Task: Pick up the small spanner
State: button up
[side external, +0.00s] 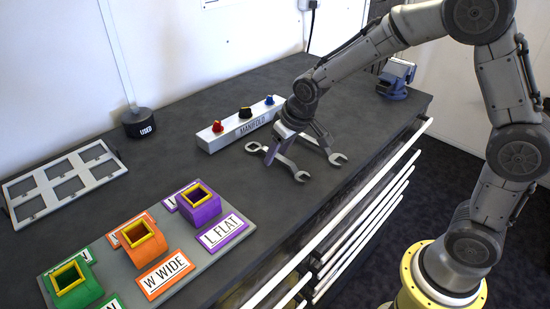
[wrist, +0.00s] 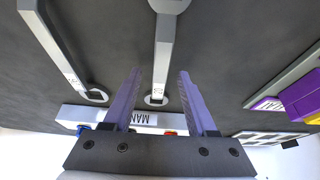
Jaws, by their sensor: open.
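Two grey open-and-ring spanners lie on the dark bench in front of the manifold. The one that looks smaller (wrist: 163,50) runs between my fingers in the wrist view, its ring end toward the manifold; its open jaw shows in the side view (side external: 301,176). The other spanner (wrist: 60,50) lies to the left in the wrist view, outside my fingers; its open jaw (side external: 338,159) shows at the right in the side view. My gripper (side external: 298,150) is open and empty above the spanners, its fingers (wrist: 159,75) either side of the smaller shaft. Contact cannot be told.
The white manifold (side external: 242,127) with red, black and blue knobs stands just behind the spanners. Coloured holders (side external: 200,207) on a grey board stand front left. A white grid frame (side external: 64,183) and a black "USED" post base (side external: 139,124) are further left. A blue vise (side external: 396,78) is at the back right.

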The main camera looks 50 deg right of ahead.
jog(key=shift+f, duration=0.25)
dwell(0.4)
grip_shut()
dwell(0.4)
